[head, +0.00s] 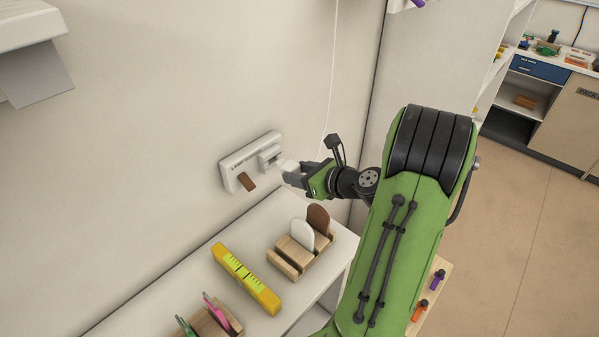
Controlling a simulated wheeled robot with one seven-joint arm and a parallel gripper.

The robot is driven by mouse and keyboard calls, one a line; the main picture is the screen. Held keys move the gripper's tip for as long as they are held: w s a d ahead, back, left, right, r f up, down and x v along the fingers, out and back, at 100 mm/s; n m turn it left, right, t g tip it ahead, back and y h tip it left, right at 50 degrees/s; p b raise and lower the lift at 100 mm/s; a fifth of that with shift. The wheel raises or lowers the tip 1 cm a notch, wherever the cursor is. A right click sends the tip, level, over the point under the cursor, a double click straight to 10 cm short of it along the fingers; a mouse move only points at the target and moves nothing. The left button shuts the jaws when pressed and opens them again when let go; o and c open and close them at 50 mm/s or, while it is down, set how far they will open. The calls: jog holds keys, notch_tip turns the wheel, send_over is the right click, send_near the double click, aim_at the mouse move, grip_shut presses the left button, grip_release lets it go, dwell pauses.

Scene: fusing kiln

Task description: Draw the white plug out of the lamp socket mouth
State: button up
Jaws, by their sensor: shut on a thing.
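My gripper (291,175) is at the right of the socket, shut on the white plug (287,165). The plug shows as a small white block between the fingers and the socket. Whether its front end is still inside the mouth or just clear of it, I cannot tell. The fingers hide part of the plug.
A brown piece (246,181) sticks out of the panel's left part. A thin white cord (334,60) hangs behind my gripper.

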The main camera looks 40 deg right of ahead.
jog(key=r+p, duration=0.4)
jog(key=s+r+p, duration=0.1)
jog(key=r, duration=0.1)
jog(key=shift+p, duration=0.4)
